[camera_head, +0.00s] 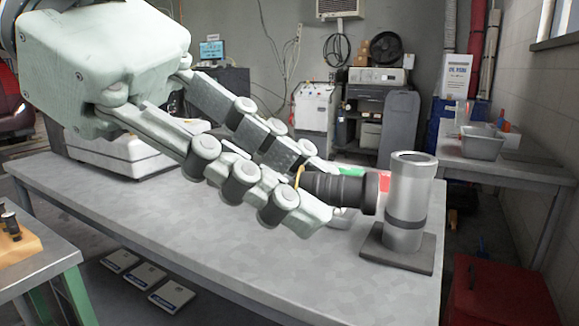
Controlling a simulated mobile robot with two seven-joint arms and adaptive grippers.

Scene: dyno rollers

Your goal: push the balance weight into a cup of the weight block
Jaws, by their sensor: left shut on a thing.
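My left gripper (312,192) reaches in from the upper left over the grey table. It is shut on a dark ribbed cylinder (345,191), held sideways with its blunt end pointing right. That end is close to an upright metal cylinder (408,195) with a dark band, on a dark square base; I cannot tell if they touch. A thin yellow-brown piece shows at the fingertips. At the left edge, a wooden block (14,243) carries small dark metal pieces; it may be the weight block, and its cups cannot be made out. My right gripper is not in view.
The grey table (200,225) is clear in front of my gripper. A white device (120,155) stands at its back left. Small green and red items lie behind the fingertips. A side bench with a metal tray (482,143) and a red box (500,295) are at the right.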

